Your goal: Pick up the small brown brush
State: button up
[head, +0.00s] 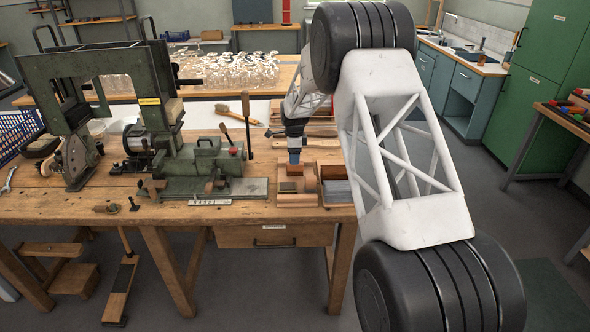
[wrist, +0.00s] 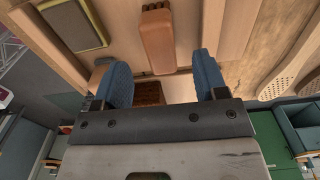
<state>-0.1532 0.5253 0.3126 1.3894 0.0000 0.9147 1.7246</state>
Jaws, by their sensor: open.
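My gripper (head: 294,157) is over the wooden tray (head: 297,199) near the right front of the bench, pointing down. In the wrist view its two blue fingers (wrist: 162,82) are apart, with nothing clamped between them. A small dark brown, bristly-looking piece (wrist: 148,93) shows between and beyond the fingers, partly hidden by the gripper's base; it may be the small brown brush. A reddish-brown wooden block (wrist: 158,40) with a notched end lies just beyond it, in a pale wooden compartment.
A green tufting machine (head: 200,160) stands left of the tray. Floor is open right of the bench.

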aim_at(295, 167)
jog(key=shift+f, duration=0.65)
jog(key=shift+d+f, duration=0.15)
jog(key=shift+f, duration=2.45)
jog(key=c, duration=1.1)
jog(key=shift+r, duration=5.05)
